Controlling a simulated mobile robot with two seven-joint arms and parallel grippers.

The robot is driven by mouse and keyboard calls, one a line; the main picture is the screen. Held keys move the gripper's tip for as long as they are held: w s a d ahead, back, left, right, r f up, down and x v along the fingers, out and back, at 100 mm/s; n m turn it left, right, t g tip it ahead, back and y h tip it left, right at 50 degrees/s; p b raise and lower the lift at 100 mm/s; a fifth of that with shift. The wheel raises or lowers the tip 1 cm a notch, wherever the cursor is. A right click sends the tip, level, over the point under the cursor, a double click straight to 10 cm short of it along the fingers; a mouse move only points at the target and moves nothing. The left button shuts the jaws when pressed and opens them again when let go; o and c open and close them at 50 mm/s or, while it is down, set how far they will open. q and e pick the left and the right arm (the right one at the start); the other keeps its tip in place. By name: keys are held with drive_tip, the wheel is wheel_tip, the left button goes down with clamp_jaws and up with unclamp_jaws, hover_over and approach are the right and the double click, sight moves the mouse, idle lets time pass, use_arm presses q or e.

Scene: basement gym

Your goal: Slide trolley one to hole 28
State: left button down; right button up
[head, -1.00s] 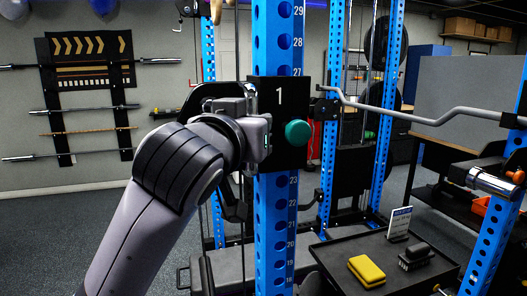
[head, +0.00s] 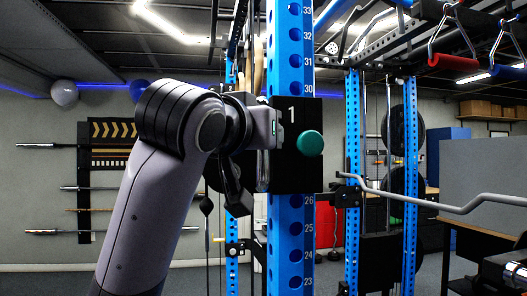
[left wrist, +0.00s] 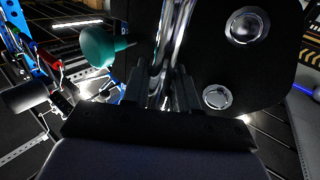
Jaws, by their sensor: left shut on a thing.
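Trolley one (head: 296,168) is a black block marked 1 with a round teal knob (head: 310,143). It sits around a blue numbered upright (head: 291,50). Numbers 30 to 33 show above it and 26 to 23 below it, so it covers the stretch with hole 28. My left gripper (head: 266,128) is at the trolley's left side. In the left wrist view its fingers (left wrist: 170,88) are shut on a chrome handle (left wrist: 174,40) beside the black plate, with the teal knob (left wrist: 103,47) to the left. My right gripper is out of view.
A bent grey bar (head: 440,205) reaches in from the right, near a second blue upright (head: 354,130). Red and blue hanging handles (head: 453,61) are at the upper right. Wall-mounted barbells (head: 60,188) are far left. Open floor lies behind.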

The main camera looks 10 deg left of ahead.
use_arm(q)
drive_tip(key=shift+r, duration=0.15)
drive_tip(key=c, duration=1)
unclamp_jaws()
drive_tip(key=shift+s, duration=0.15)
drive_tip(key=shift+s+a+b, duration=0.1)
drive_tip(key=shift+s+b, duration=0.2)
drive_tip(key=b+v, duration=0.2)
drive_tip(key=v, duration=0.4)
drive_tip(key=shift+s, duration=0.15)
